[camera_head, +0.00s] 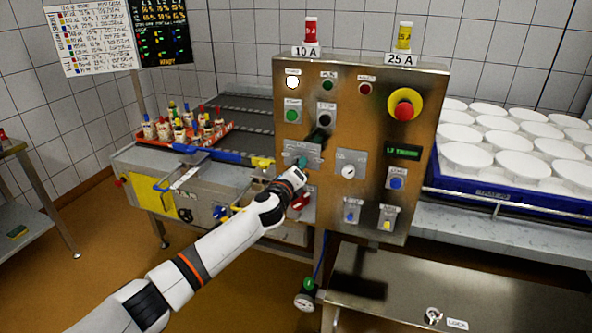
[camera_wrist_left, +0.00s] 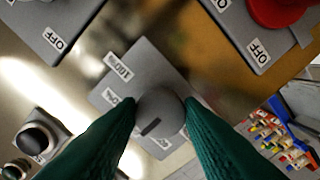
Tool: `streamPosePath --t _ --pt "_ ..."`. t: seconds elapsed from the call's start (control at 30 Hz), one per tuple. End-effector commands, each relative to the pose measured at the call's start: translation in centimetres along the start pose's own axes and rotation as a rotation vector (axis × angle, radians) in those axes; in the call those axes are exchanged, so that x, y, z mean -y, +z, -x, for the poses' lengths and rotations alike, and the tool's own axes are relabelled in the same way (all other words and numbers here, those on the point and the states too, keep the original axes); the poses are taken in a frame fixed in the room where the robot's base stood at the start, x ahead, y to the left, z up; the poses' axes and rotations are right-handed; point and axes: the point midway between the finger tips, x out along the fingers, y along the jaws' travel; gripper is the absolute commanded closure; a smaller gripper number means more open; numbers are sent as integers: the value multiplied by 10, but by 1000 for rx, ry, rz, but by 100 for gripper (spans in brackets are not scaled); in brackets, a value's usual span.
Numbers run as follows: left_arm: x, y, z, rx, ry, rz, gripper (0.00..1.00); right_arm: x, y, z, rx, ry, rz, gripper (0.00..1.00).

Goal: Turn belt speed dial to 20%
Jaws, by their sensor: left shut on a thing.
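The belt speed dial (camera_wrist_left: 160,110) is a round grey knob with a short dark mark, on a square grey plate (camera_wrist_left: 126,78). In the left wrist view the plate's top label reads 100%; the other labels are partly covered or too blurred to read. The mark lies on the knob's lower left in that view. My left gripper (camera_wrist_left: 160,112) has its two teal fingers shut on the knob, one on each side. In the head view my left gripper (camera_head: 303,165) reaches the control panel (camera_head: 330,215) and hides the knob. My right gripper is not in view.
A blue crate of white moulds (camera_head: 470,193) stands right. A red tray (camera_head: 210,138) of small bottles stands left on the conveyor.

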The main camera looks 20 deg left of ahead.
Motion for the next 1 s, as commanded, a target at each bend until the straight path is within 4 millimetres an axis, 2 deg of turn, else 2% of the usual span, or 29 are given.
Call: streamPosePath --t 1.0 --pt "-1 0 0 -1 -2 968 89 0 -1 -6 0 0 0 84"
